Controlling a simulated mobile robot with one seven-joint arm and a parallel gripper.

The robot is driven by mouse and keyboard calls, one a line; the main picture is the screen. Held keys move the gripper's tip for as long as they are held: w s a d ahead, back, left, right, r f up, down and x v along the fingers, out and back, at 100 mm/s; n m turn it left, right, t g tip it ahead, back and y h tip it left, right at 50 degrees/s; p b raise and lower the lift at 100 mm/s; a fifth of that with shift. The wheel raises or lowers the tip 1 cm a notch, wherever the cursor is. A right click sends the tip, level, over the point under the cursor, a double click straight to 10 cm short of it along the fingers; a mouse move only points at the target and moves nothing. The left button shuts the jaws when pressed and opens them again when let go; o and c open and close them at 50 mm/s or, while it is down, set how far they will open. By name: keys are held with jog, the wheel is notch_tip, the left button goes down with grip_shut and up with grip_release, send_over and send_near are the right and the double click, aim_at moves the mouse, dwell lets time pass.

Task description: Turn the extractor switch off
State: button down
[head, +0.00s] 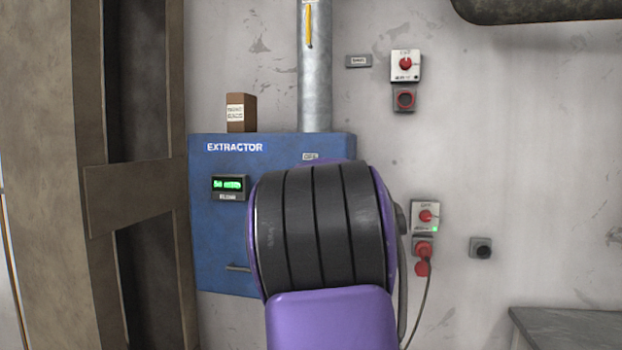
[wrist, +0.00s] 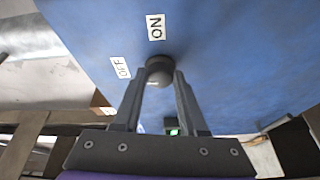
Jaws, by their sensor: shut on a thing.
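The blue extractor box (head: 215,245) hangs on the wall in the head view, with a lit green display (head: 230,184) on its front. In the wrist view, my gripper (wrist: 160,76) is shut on the dark round switch knob (wrist: 159,66), one finger on each side. An ON label (wrist: 156,27) sits just above the knob and an OFF label (wrist: 121,67) sits to its left. I cannot tell clearly which label the knob points to. In the head view my arm hides the knob and my gripper; a small OFF label (head: 310,156) shows above the arm.
A metal duct (head: 315,80) rises from the box, and a brown block (head: 241,113) stands on top. Red-knobbed switch boxes (head: 405,66) (head: 425,216) are on the wall to the right, one with a hanging cable. A brown frame (head: 140,195) stands close on the left.

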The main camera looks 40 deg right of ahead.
dwell(0.4)
jog(key=shift+c, duration=2.2)
grip_release()
jog(key=shift+s, duration=0.1)
